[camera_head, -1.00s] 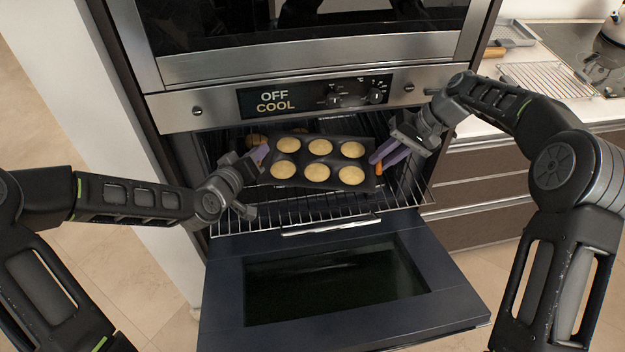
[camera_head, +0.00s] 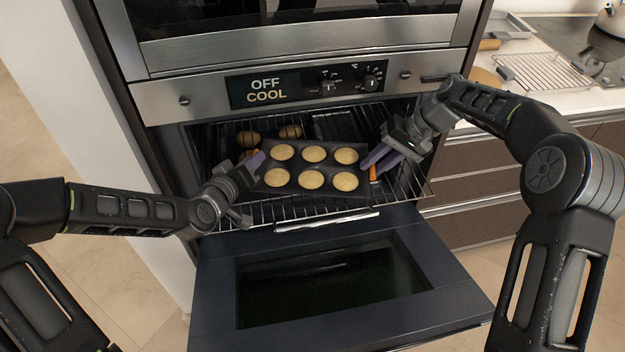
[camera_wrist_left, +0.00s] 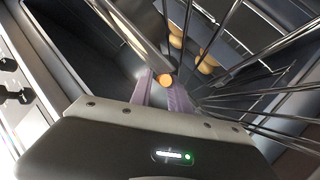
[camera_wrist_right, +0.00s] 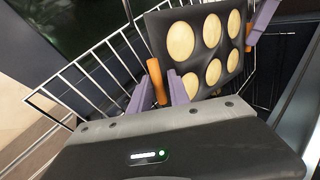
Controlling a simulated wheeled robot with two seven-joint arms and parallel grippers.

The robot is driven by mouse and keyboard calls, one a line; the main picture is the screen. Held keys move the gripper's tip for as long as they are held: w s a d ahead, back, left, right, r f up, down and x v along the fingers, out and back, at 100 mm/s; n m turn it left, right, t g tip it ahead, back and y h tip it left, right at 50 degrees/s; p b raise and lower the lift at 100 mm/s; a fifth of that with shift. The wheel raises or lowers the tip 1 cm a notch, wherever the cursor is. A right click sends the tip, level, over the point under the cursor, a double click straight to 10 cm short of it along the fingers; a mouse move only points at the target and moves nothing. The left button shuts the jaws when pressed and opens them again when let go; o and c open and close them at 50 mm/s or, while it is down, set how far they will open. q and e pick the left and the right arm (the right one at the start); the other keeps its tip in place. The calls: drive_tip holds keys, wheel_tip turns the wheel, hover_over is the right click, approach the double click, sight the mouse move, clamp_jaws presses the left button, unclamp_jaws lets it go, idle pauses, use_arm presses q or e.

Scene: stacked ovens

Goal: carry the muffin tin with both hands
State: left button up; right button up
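The muffin tin (camera_head: 328,167) is dark, with several pale yellow muffins and orange side handles. It is at the oven mouth above the wire rack; I cannot tell whether it touches it. My left gripper (camera_head: 257,161) is shut on the left handle, whose round orange end (camera_wrist_left: 165,79) shows between the fingers in the left wrist view. My right gripper (camera_head: 371,166) is shut on the right handle (camera_wrist_right: 157,82), which lies between its purple fingers in the right wrist view. The tin looks nearly level in the head view.
The wire rack (camera_head: 408,186) sticks out of the lower oven. Round brown items (camera_head: 248,138) and a dark tray (camera_head: 335,124) are deeper inside. The oven door (camera_head: 450,285) hangs open below. A counter with a cooling rack (camera_head: 548,72) is at the right.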

use_arm(q)
drive_tip(key=o, duration=0.4)
drive_tip(key=shift+d+r, duration=0.15)
use_arm(e)
drive_tip(key=o, duration=0.4)
drive_tip(key=shift+a+r, duration=0.15)
drive_tip(key=shift+r, duration=0.05)
use_arm(q)
drive_tip(key=v, duration=0.6)
drive_tip(key=shift+a, duration=0.3)
use_arm(e)
drive_tip(key=shift+d, duration=0.2)
use_arm(q)
drive_tip(key=shift+s+r, duration=0.25)
drive_tip(key=shift+s, duration=0.45)
use_arm(e)
drive_tip(key=shift+d, duration=0.1)
drive_tip(key=v, duration=1.1)
drive_tip(key=shift+d+r, duration=0.15)
drive_tip(key=shift+r, duration=0.2)
